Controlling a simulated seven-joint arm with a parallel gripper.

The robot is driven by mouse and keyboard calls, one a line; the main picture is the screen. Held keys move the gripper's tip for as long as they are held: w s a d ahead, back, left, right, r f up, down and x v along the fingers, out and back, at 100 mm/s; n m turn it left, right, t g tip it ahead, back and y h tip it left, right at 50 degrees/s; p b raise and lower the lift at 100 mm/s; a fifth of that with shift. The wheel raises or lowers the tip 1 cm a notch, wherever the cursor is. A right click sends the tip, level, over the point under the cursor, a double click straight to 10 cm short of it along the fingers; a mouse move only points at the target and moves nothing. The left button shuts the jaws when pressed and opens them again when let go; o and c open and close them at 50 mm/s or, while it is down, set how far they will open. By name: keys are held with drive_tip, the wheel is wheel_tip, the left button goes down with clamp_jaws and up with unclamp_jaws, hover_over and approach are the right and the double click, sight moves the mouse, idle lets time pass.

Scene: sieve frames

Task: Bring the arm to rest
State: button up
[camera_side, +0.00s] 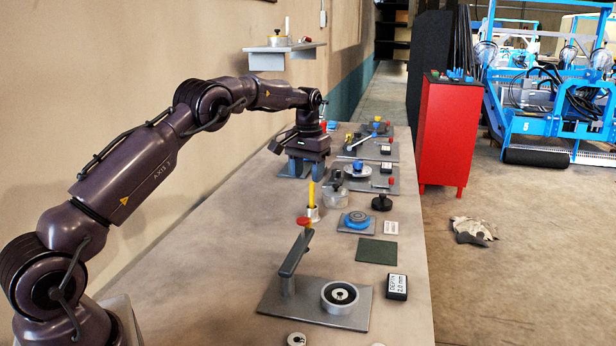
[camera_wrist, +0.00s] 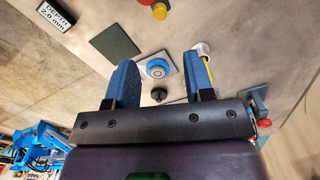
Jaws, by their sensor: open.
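My gripper (camera_side: 307,168) hangs over the bench from the outstretched arm, fingers pointing down. In the wrist view my gripper (camera_wrist: 160,78) shows two blue fingers standing wide apart with nothing held between them. Beyond and between the fingers, the blue round part (camera_wrist: 157,67) rests on a grey plate and a black knob (camera_wrist: 159,94) stands on the bench. In the side view the blue round part (camera_side: 355,221) and the black knob (camera_side: 381,202) are to the right of the gripper. The fingertips appear clear of the bench.
A yellow-handled tool in a pale cup (camera_side: 313,213) stands near the gripper. A green mat (camera_side: 377,251) and a labelled block (camera_side: 397,287) lie along the right edge. A wall shelf (camera_side: 268,59) is behind.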

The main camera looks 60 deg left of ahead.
drive_tip(key=s+d+r+m+t, duration=0.1)
drive_tip(key=s+d+r, duration=0.3)
drive_tip(key=s+d, duration=0.4)
drive_tip(key=s+d+r+m+t, duration=0.2)
drive_tip(key=s+d+r, duration=0.2)
drive_tip(key=s+d, duration=0.4)
drive_tip(key=s+d+r+m+t, duration=0.2)
drive_tip(key=s+d+r, duration=0.2)
drive_tip(key=s+d, duration=0.4)
drive_tip(key=s, duration=0.7)
drive_tip(key=shift+r+t, duration=0.3)
drive_tip(key=shift+r, duration=0.05)
drive_tip(key=shift+d, duration=0.1)
